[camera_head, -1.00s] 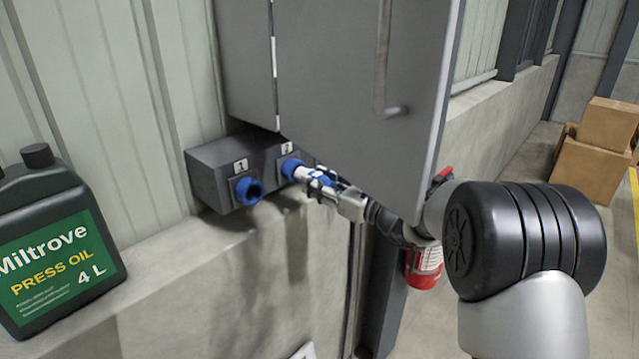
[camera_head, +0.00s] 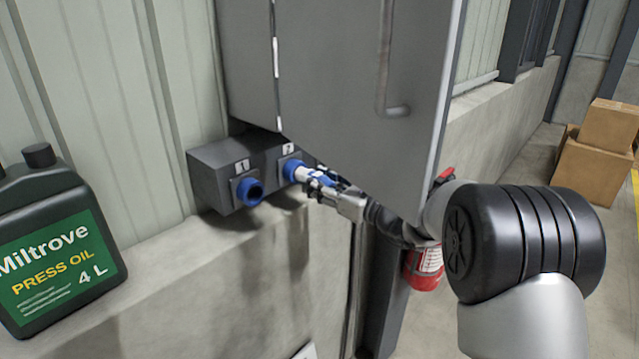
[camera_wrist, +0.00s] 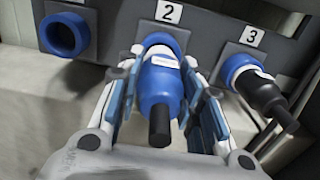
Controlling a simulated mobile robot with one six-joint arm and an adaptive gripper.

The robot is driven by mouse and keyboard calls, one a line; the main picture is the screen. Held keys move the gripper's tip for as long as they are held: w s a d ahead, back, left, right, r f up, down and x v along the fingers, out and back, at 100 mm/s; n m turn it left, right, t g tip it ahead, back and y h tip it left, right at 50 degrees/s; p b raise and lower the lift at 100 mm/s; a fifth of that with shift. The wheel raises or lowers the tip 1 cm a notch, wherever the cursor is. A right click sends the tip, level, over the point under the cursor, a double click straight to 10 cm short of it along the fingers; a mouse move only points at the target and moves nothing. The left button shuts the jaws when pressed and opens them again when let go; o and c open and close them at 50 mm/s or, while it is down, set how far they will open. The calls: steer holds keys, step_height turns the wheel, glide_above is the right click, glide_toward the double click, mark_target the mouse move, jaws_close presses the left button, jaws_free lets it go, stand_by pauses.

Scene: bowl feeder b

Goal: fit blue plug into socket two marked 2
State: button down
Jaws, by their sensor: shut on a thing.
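The blue plug (camera_wrist: 161,84) is between the two fingers of my gripper (camera_wrist: 163,110), which is shut on it. A white band and a black cable end show on the plug. Its front end is at socket two (camera_wrist: 163,41), under the label 2, in line with the blue ring; how deep it sits is hidden by the plug itself. In the head view the plug (camera_head: 318,179) reaches from my gripper (camera_head: 330,187) to the blue ring of socket two (camera_head: 291,168), below its label.
Socket one (camera_head: 249,191) is empty, left of socket two. Socket three (camera_wrist: 236,66) holds a black plug (camera_wrist: 262,92) close on the right. A grey cabinet door (camera_head: 350,90) hangs just above my gripper. An oil canister (camera_head: 60,240) stands left on the ledge.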

steer(key=shift+b+x, duration=0.7)
steer(key=shift+x, duration=0.85)
stand_by(4.5)
steer(key=shift+r, duration=0.1)
stand_by(1.0)
steer(key=c, duration=1.5)
jaws_free()
steer(key=shift+w+a, duration=0.1)
steer(key=shift+o, duration=0.8)
steer(key=shift+a, duration=0.1)
steer(key=o, duration=0.3)
